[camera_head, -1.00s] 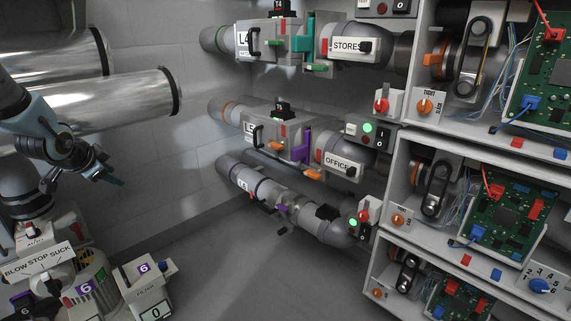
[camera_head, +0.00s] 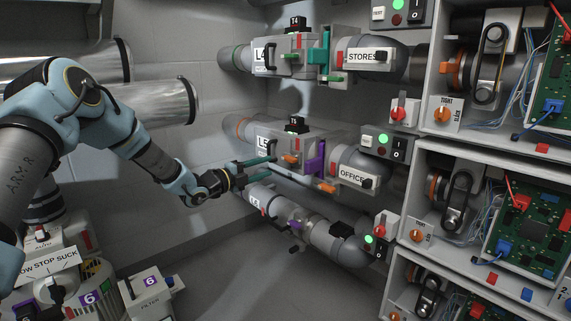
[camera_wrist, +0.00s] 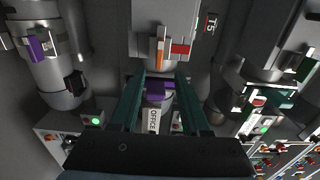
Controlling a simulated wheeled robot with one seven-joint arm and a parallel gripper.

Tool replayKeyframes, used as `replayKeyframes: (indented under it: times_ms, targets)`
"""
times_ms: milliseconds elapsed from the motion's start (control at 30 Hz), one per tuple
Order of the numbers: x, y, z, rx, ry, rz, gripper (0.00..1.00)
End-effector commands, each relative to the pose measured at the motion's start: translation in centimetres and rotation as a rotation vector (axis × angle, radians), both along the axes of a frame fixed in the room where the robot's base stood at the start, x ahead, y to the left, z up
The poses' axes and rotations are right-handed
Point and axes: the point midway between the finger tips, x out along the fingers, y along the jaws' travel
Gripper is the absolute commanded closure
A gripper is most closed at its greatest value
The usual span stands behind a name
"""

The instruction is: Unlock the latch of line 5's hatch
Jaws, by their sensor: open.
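Line 5's grey housing (camera_head: 262,141) is in the middle of the head view, with a white L5 label and a black handle. A small orange latch lever (camera_head: 290,159) sits low on its front, near a red piece. In the wrist view the orange lever (camera_wrist: 159,52) lies beside a red tab (camera_wrist: 181,48), just beyond my fingertips. My gripper (camera_head: 271,166) is open and empty, its dark green fingers pointing at the housing's lower front. In the wrist view my gripper (camera_wrist: 160,76) has its fingertips either side of the lever's line, apparently short of it.
A purple plate (camera_head: 315,160) stands right of the housing, beside the OFFICE pipe (camera_head: 352,176); an orange handle (camera_head: 327,187) is below it. Line 4's housing (camera_head: 262,57) is above and another pipe (camera_head: 315,235) below. Open circuit cabinets (camera_head: 440,145) fill the right.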

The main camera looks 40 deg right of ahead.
Motion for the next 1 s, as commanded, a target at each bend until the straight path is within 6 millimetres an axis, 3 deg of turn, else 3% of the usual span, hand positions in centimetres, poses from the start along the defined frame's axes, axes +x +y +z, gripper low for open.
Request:
replayKeyframes:
  times_ms: [300,500,900,1000]
  targets:
    - [-0.3,-5.9,-0.1,-0.001,0.002,0.001,0.54]
    - [-0.4,-8.3,-0.1,0.001,0.003,0.002,0.54]
    - [-0.4,-9.1,0.0,0.002,0.003,0.003,0.54]
    - [-0.4,-9.1,0.0,0.002,0.003,0.003,0.64]
